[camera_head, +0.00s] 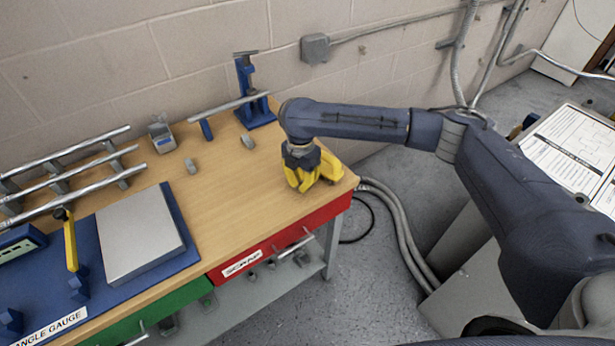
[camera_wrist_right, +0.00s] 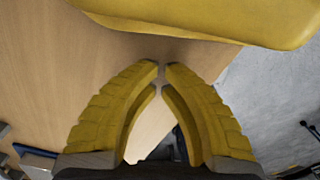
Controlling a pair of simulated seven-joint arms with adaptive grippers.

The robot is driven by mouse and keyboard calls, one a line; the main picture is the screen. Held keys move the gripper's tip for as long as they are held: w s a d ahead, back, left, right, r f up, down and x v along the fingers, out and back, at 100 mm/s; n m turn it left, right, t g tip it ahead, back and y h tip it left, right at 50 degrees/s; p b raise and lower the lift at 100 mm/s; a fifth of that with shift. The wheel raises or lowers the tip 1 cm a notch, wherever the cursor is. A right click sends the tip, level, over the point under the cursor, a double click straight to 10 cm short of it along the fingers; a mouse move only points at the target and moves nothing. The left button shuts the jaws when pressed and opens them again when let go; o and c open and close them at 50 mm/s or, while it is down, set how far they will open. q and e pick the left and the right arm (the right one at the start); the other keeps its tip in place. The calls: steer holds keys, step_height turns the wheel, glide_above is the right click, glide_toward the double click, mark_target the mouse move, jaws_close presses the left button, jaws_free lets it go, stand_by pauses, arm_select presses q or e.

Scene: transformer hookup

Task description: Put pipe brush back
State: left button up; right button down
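I cannot make out a pipe brush in either view. My right gripper (camera_head: 302,183) is over the right end of the wooden workbench (camera_head: 235,190), pointing down, with yellow fingers. In the right wrist view the fingertips (camera_wrist_right: 162,72) nearly meet, with a narrow gap and no clear object between them. A smooth yellow object (camera_head: 329,168) is close beside the fingers, partly hidden by them. It also fills the top of the right wrist view (camera_wrist_right: 215,18). Whether it touches the fingers cannot be told. My left gripper is out of view.
A blue stand (camera_head: 245,85) is at the bench's back edge. Metal rods on racks (camera_head: 75,170) and a blue angle gauge board (camera_head: 185,235) with a grey plate (camera_head: 138,235) occupy the left. A red scrap drawer (camera_head: 285,245) is below the bench top.

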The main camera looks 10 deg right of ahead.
step_height(320, 180, up, 10)
steer(key=shift+s+a, duration=0.3)
stand_by(1.5)
